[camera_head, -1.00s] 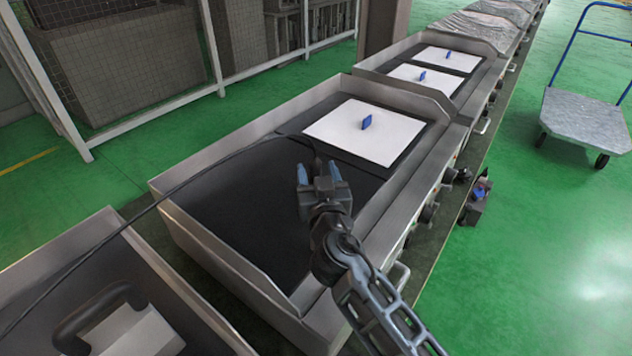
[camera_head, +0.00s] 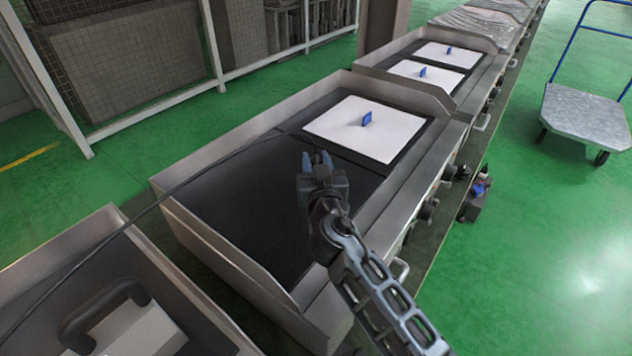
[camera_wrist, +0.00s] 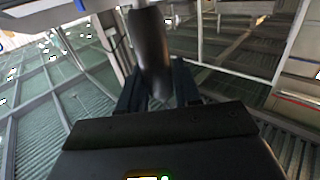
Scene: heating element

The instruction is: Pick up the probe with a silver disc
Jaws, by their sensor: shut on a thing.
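My gripper (camera_head: 317,161) is over the dark griddle plate (camera_head: 240,215) of the middle station. Its blue-tipped fingers are close together. In the wrist view, a dark round handle (camera_wrist: 149,50), which looks like the probe's, stands between the fingers, and my gripper is shut on it. A thin black cable (camera_head: 222,160) runs from near my fingertips, over the left wall, to the lower left. In the head view the probe is mostly hidden by my gripper. I cannot make out a silver disc in either view.
A white board with a blue handle (camera_head: 345,140) lies at the far end of this station. Metal side walls (camera_head: 230,258) enclose the plate. More stations stand behind. A cart (camera_head: 585,115) stands at the right. A dark handle (camera_head: 100,312) shows at lower left.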

